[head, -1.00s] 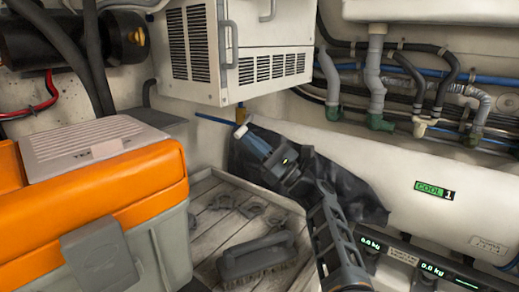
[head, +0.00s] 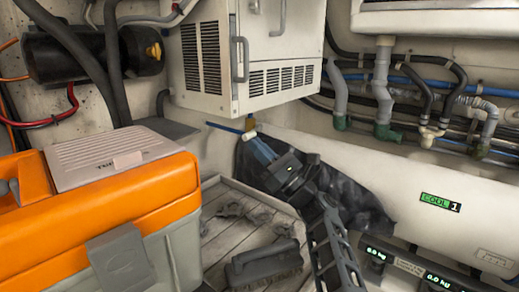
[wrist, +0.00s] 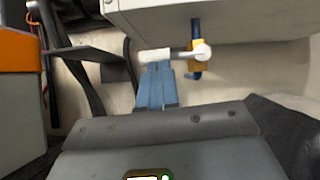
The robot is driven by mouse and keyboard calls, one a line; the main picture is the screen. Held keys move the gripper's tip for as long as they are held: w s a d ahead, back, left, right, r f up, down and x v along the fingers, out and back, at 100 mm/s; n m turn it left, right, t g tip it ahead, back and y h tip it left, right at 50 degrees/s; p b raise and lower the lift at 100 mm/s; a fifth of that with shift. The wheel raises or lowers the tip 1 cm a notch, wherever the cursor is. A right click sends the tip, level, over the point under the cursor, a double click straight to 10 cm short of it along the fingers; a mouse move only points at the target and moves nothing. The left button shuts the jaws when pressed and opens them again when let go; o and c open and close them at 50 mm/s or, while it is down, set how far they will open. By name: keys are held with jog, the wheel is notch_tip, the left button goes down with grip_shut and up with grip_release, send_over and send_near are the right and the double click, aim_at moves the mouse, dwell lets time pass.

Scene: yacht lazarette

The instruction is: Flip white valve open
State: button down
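The white valve handle (wrist: 176,55) lies about level in the wrist view. It runs left from a round white hub on a brass-coloured valve body (wrist: 194,62) with blue pipe above and below. In the head view the handle (head: 249,136) is a small white piece below the white cabinet. My gripper (wrist: 155,66) has blue fingers lying side by side with almost no gap. Their tips are at the handle's free left end and seem to touch it, though the exact contact is unclear. In the head view my gripper (head: 259,147) reaches up-left to the valve.
A white vented cabinet (head: 245,85) hangs just above the valve. An orange-lidded toolbox (head: 120,205) stands at left. A brush (head: 264,265) lies on the wooden floor (head: 235,235). Pipes and hoses (head: 385,90) line the right wall above a white tank (head: 410,180).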

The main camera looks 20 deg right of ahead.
jog(key=s+d+f+b, duration=0.2)
jog(key=s+d, duration=0.8)
jog(key=s, duration=0.2)
jog(key=shift+s+f+b, duration=0.3)
jog(key=shift+f, duration=0.1)
jog(key=shift+d, duration=0.15)
